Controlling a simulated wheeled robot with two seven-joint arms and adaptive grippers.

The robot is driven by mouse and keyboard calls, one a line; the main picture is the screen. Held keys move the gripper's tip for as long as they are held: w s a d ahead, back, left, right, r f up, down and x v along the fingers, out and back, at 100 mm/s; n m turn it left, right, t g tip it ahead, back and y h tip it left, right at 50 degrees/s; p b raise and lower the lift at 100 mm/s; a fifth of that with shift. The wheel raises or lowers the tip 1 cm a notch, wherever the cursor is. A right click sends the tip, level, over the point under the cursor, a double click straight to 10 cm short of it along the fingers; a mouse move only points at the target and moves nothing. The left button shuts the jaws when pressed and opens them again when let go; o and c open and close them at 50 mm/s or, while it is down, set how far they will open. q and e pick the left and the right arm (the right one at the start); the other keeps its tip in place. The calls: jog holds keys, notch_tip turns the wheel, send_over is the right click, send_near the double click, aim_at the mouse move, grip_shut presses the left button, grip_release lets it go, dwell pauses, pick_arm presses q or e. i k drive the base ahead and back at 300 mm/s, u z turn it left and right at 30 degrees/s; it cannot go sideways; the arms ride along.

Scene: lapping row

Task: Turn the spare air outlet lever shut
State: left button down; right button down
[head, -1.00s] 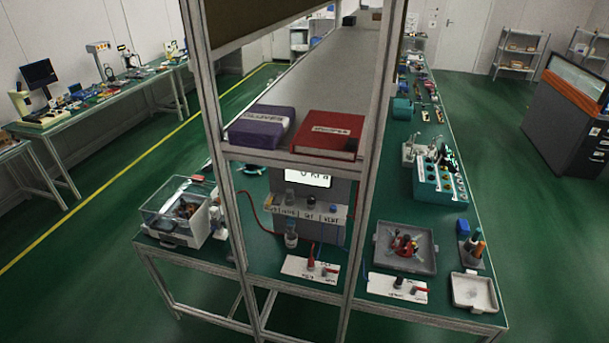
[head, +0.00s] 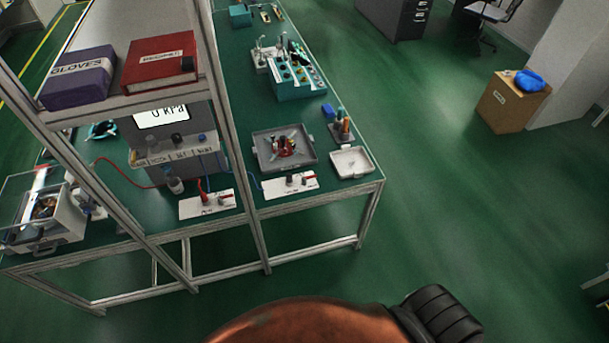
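Two white outlet plates lie at the front edge of the green bench. The left plate (head: 193,208) carries a red fitting and a lever with red on it (head: 226,195). The right plate (head: 275,189) carries a dark fitting and a lever with a red handle (head: 307,176). The labels are too small to read, so I cannot tell which outlet is the spare one. Neither gripper shows in the head view.
A grey tray (head: 263,150) with a red-and-dark part, a white tray (head: 345,169) and a teal block (head: 303,89) stand on the bench. A shelf post (head: 245,180) rises between the plates. A cardboard box (head: 511,106) stands far right. Green floor (head: 430,220) is clear on the right.

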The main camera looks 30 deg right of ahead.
aim_at(303, 178)
jog(key=u, duration=0.35)
jog(key=k, duration=0.35)
jog(key=z, duration=1.15)
jog(key=i, duration=1.35)
jog(key=u, duration=0.75)
